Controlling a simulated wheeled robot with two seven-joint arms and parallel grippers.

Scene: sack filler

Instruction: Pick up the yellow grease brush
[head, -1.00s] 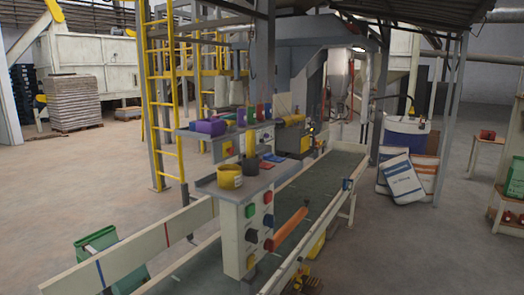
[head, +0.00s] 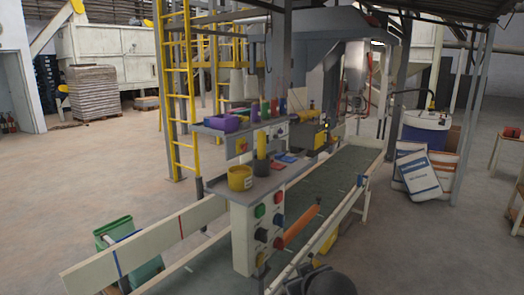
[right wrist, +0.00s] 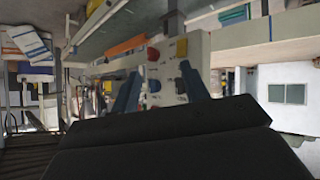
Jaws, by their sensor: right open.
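A tall yellow upright piece (head: 262,146) stands on the small grey shelf (head: 268,184) of the control post in the head view. A yellow tub (head: 240,178) stands at its left on the same shelf. I cannot tell for sure which yellow thing is the grease brush; no bristles show. In the right wrist view my right gripper (right wrist: 161,68) is open and empty, its two blue fingers apart in front of the button panel (right wrist: 172,75). The yellow pieces are not clearly seen there. My left gripper is not in view.
The button post (head: 258,232) stands beside the green conveyor belt (head: 335,185), with an orange roller (head: 298,226) at its right. A shelf behind holds a purple bin (head: 224,123). A green crate (head: 118,238) is at lower left. Open floor lies left.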

